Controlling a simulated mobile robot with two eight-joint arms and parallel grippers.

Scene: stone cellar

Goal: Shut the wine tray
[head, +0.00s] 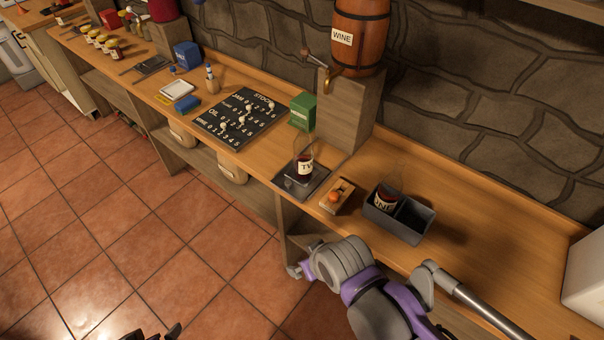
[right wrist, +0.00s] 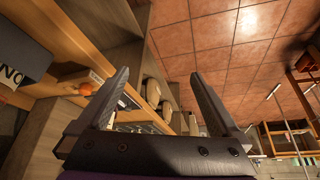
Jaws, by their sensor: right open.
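A dark grey two-compartment tray (head: 408,234) stands on the counter at the right. A dark bottle labelled WINE (head: 387,198) stands in its left compartment; the right one looks empty. A dark grey box side shows in the right wrist view (right wrist: 22,45) at the left edge. A flat dark tray (head: 282,180) lies under another dark bottle (head: 304,165) below the barrel. My right gripper (head: 292,271) is low at the counter's front, apart from both trays. Its fingers are open and empty in the right wrist view (right wrist: 160,76). Dark tips at the bottom left look like my left gripper (head: 165,333).
A small wooden block with an orange knob (head: 334,196) sits between the trays. A WINE barrel (head: 359,35) with a tap stands on a wooden stand (head: 346,112). A stock board (head: 240,118) lies left. The counter's far right is mostly clear.

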